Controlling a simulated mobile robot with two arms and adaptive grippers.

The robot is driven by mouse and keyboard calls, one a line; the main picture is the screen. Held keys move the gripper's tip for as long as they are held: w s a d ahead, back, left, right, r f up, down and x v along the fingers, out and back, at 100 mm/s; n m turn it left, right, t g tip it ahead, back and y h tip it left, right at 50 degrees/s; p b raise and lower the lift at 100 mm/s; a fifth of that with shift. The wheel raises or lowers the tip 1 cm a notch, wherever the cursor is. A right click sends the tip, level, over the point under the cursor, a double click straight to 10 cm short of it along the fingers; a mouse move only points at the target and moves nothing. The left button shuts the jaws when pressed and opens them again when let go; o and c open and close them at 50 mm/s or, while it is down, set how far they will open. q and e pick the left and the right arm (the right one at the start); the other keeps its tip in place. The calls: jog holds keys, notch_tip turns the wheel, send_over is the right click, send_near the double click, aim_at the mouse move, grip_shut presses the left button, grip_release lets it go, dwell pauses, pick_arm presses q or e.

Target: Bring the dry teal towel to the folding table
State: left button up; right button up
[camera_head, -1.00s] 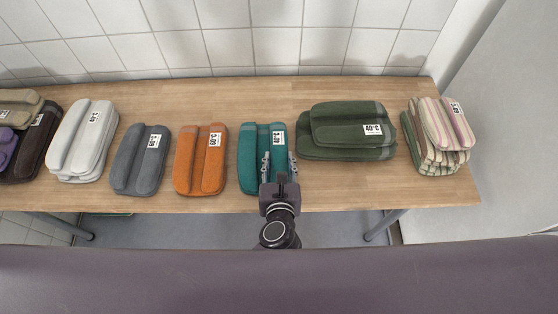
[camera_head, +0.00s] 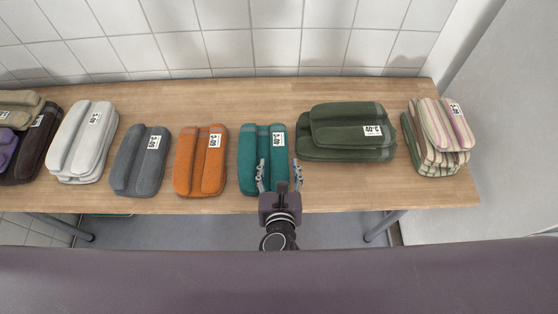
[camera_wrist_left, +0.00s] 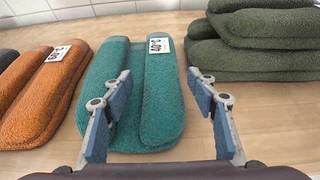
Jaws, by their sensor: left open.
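The teal towel (camera_head: 251,160) lies folded on the wooden table, between an orange towel and a dark green stack. A white label sits near its far right corner. My left gripper (camera_head: 279,172) is open and empty at the towel's near right part. In the left wrist view, the teal towel (camera_wrist_left: 150,90) lies ahead of the open fingers (camera_wrist_left: 158,88). The left finger overlaps the towel in the picture and the right finger is to its right, over bare wood. I cannot tell if a finger touches it. My right gripper is not in view.
The orange towel (camera_head: 201,165) is close on the left and the dark green stack (camera_head: 345,145) on the right. Grey (camera_head: 139,165) and white (camera_head: 83,145) towels lie further left, a striped stack (camera_head: 437,150) at the far right. The table (camera_head: 290,88) backs onto a tiled wall.

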pick_arm(q)
jog(key=v, duration=0.9)
jog(key=shift+s+r, duration=0.1)
jog(key=shift+s, duration=0.1)
